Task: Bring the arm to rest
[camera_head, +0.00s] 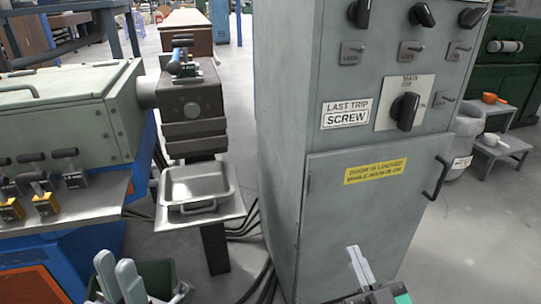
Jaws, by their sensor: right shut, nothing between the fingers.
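My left gripper (116,263) is at the bottom left of the head view, its two pale fingers pointing up and standing apart with nothing seen between them. My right gripper (354,249) is at the bottom, right of centre, in front of the grey cabinet (285,130). Its pale fingers are together and hold nothing. Most of both arms is below the frame. No copper spool shows.
A metal tray (222,186) with a handle sits on a stand under the machine head (190,100). Levers (40,200) line a shelf at left. A dark green bin (158,276) is beside my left gripper. Cables lie on the floor by the cabinet.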

